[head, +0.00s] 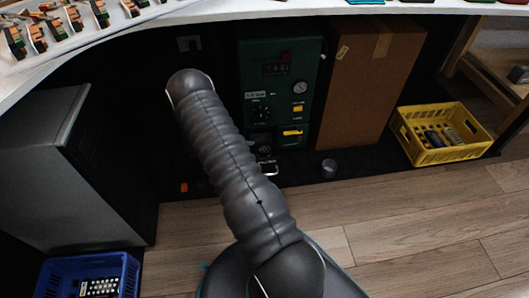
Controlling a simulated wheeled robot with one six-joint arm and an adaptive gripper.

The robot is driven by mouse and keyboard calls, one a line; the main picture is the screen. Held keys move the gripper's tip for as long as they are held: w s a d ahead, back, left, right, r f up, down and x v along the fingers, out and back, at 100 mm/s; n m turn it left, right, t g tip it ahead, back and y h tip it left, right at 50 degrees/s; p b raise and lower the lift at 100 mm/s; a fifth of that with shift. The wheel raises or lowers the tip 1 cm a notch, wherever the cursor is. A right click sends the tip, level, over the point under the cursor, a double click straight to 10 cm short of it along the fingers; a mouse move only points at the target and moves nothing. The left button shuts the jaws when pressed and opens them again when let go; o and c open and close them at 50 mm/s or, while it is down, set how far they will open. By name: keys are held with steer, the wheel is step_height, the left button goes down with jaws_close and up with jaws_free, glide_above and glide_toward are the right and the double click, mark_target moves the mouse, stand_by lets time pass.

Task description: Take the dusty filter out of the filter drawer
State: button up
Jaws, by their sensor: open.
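A dark green machine (307,70) with a small display, a dial, a round gauge and yellow parts stands under the white worktop in the head view. Low on its front, a silver handle (268,169) shows just right of my arm. I cannot tell whether it belongs to the filter drawer, or whether that drawer is open. No dusty filter can be made out. My arm in its grey ribbed sleeve crosses the middle of the view and hides the machine's lower left. My gripper is not visible.
A tall cardboard box (368,75) stands right of the machine. A yellow crate (459,153) with several items is farther right. A small grey cylinder (328,168) stands on the dark mat. A dark cabinet (75,165) and blue crate (60,272) are left. Wooden floor (400,225) is clear at right.

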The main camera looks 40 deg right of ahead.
mark_target(260, 150)
steer(key=x, duration=0.5)
steer(key=shift+s+b, duration=0.2)
steer(key=shift+b, duration=0.15)
steer(key=c, duration=0.9)
steer(key=shift+r, duration=0.1)
step_height(260, 150, up, 18)
steer(key=p, duration=0.3)
steer(key=shift+a, duration=0.1)
